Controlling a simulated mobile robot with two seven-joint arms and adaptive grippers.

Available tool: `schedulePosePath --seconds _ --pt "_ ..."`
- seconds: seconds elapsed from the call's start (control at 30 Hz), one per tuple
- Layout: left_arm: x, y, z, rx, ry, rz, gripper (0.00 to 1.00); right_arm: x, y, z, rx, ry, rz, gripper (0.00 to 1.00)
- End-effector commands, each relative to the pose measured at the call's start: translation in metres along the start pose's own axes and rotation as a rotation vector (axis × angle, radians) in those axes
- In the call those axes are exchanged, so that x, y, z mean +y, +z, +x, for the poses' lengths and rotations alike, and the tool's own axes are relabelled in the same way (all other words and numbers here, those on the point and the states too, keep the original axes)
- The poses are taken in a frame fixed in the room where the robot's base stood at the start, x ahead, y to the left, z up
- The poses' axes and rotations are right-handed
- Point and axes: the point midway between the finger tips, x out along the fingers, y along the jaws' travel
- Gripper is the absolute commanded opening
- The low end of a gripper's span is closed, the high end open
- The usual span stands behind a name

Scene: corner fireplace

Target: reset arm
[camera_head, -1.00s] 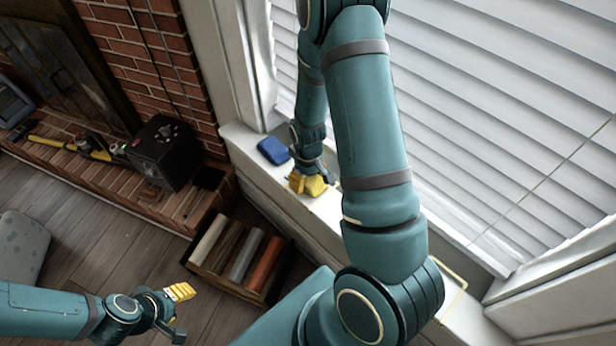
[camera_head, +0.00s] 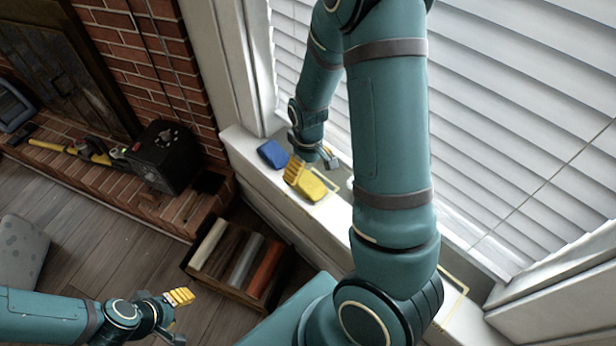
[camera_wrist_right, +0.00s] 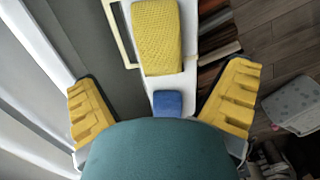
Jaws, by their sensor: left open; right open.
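My right gripper (camera_head: 312,165) is over the white window sill in the head view, coming down past the blinds. In the right wrist view its two yellow fingers (camera_wrist_right: 165,100) are wide apart with nothing between the tips. My left gripper (camera_head: 179,317) is open and empty at the lower left, above the wooden floor.
A wooden crate (camera_head: 192,272) with several rolls stands on the floor below the sill. The brick hearth (camera_head: 95,182) carries a black box (camera_head: 165,157) and a yellow-handled tool (camera_head: 50,146). A grey speckled cushion (camera_head: 20,258) is at the left. Blinds (camera_head: 500,110) border the sill.

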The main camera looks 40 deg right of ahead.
Motion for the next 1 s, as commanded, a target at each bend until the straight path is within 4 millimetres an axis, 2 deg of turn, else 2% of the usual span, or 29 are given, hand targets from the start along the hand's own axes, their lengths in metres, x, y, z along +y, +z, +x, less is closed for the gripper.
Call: schedulePosePath --seconds 0.1,0.3,0.67,0.77,0.83,1.0 --pt "0.0 0.0 0.0 0.0 0.0 0.0 0.47 0.0 -0.001 -0.022 0.005 0.0 -0.002 0.98" --pt "0.0 0.0 0.0 0.0 0.0 0.0 0.47 0.0 -0.001 -0.044 0.003 0.0 -0.001 0.98" --pt "0.0 -0.002 0.0 0.005 0.0 0.001 0.47 -0.002 0.0 -0.046 -0.001 -0.002 -0.002 0.98" --pt "0.0 -0.002 0.0 0.004 0.0 0.001 0.47 -0.022 -0.004 -0.028 0.012 -0.022 -0.002 0.98" --pt "0.0 -0.002 0.0 0.004 0.0 0.001 0.47 -0.048 -0.008 -0.006 0.031 -0.051 0.002 0.98" --pt "0.0 -0.002 0.0 0.004 0.0 0.001 0.47 -0.133 -0.003 0.056 0.085 -0.166 0.056 0.98"
